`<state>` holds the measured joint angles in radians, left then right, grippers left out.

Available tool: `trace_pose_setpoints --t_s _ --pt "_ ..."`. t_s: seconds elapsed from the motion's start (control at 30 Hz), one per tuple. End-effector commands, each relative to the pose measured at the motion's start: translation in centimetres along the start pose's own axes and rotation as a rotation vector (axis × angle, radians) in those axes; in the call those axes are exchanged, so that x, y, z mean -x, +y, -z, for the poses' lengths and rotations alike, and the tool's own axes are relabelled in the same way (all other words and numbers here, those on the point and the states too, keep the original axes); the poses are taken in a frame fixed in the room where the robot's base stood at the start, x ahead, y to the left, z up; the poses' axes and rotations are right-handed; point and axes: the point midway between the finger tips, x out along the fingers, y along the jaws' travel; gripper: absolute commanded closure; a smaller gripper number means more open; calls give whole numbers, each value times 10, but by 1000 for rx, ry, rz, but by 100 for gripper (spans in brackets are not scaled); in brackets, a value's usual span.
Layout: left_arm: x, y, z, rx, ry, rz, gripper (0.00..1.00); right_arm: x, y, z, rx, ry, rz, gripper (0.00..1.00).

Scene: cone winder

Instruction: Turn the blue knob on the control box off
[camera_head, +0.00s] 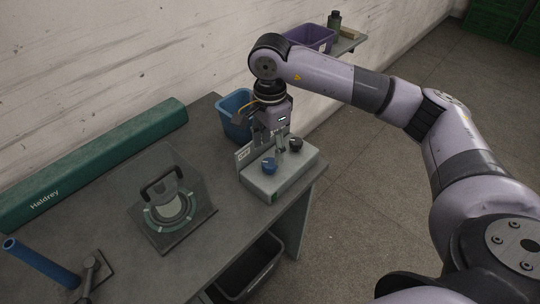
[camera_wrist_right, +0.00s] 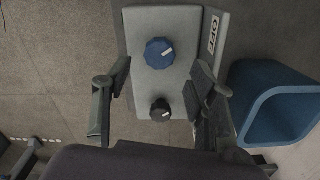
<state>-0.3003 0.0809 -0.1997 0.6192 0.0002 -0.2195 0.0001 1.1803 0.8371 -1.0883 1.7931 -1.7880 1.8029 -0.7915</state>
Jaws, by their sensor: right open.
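The grey control box (camera_head: 284,181) sits at the table's right end. Its blue knob (camera_head: 269,165) is nearer the front left, and a black knob (camera_head: 295,144) is behind it to the right. In the wrist view the blue knob (camera_wrist_right: 159,53) has a white mark pointing right and slightly up, toward the side with the upright plate reading OFF (camera_wrist_right: 214,34). My right gripper (camera_wrist_right: 162,78) is open and empty above the box, with its fingers apart on either side; the blue knob shows between and beyond the tips, apparently untouched. My left gripper is not in view.
A blue bin (camera_head: 237,117) stands behind the box, close to my right gripper. A clear-covered device with a black handle (camera_head: 172,207) is left of the box. A green Haldrey beam (camera_head: 95,163) lies along the wall. A blue tube (camera_head: 40,262) is at front left.

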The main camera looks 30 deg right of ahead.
Motion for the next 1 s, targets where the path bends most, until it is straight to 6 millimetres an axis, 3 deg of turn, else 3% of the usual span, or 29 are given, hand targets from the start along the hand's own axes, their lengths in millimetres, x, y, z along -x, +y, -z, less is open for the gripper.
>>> trace_pose_setpoints --t_s 0.2,0.4,1.0 --pt "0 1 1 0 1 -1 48 46 0 0 1 0 4 48" --pt "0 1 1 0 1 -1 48 68 0 0 1 0 1 48" --pt "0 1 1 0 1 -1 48 72 0 0 1 0 0 48"
